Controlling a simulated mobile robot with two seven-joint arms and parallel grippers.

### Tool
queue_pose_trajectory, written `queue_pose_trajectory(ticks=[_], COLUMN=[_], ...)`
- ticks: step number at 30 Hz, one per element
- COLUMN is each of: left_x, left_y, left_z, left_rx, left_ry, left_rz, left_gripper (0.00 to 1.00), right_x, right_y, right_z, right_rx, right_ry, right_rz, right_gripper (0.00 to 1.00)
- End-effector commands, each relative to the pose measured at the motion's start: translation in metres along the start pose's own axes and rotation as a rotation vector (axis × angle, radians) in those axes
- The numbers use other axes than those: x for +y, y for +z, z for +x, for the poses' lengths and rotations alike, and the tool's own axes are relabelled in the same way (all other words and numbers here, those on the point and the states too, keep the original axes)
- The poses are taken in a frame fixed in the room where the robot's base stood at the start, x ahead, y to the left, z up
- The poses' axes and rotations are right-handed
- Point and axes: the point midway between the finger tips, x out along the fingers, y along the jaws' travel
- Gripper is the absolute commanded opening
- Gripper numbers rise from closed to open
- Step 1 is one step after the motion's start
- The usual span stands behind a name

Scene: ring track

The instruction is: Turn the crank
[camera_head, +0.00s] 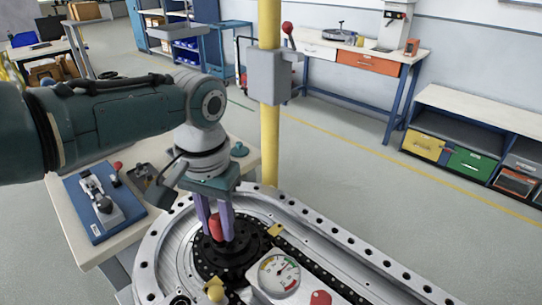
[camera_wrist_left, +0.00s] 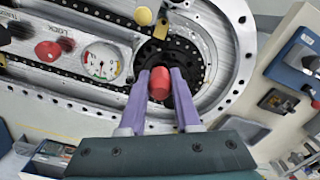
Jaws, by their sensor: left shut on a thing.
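The crank's red handle (camera_head: 215,227) stands up from a dark round hub (camera_head: 238,258) at the end of the oval metal ring track (camera_head: 160,240). My left gripper (camera_head: 217,232) points down with its two purple fingers on either side of the handle and is shut on it. In the left wrist view the red handle (camera_wrist_left: 160,84) sits between the fingers (camera_wrist_left: 160,75), over the dark hub (camera_wrist_left: 186,50). The fingers and wrist hide part of the handle and of the crank arm. My right gripper is not in view.
A gauge (camera_head: 278,275), a red knob (camera_head: 320,298) and a yellow knob (camera_head: 215,293) are close to the crank. A yellow post (camera_head: 270,150) with a grey box (camera_head: 268,75) stands behind. A side table with a blue fixture (camera_head: 80,212) is at left. Open floor lies right.

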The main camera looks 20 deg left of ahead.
Motion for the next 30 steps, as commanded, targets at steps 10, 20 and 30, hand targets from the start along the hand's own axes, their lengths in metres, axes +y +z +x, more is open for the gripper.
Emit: queue_pose_trajectory(ticks=[10, 20, 30], left_x=[0.0087, 0.0096, 0.0093], left_y=[-0.0031, -0.0039, -0.0039], left_z=[-0.0006, -0.0003, -0.0002], left_rx=[0.000, 0.001, 0.002], left_ry=[0.002, 0.001, 0.001], left_rz=[-0.141, -0.167, -0.166], left_gripper=[0.00, 0.00, 0.45], right_x=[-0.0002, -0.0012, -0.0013], right_y=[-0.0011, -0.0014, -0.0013], right_z=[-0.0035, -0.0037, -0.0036], right_rx=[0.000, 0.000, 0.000], right_ry=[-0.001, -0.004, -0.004], right_rz=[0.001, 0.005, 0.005], right_gripper=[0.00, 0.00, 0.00])
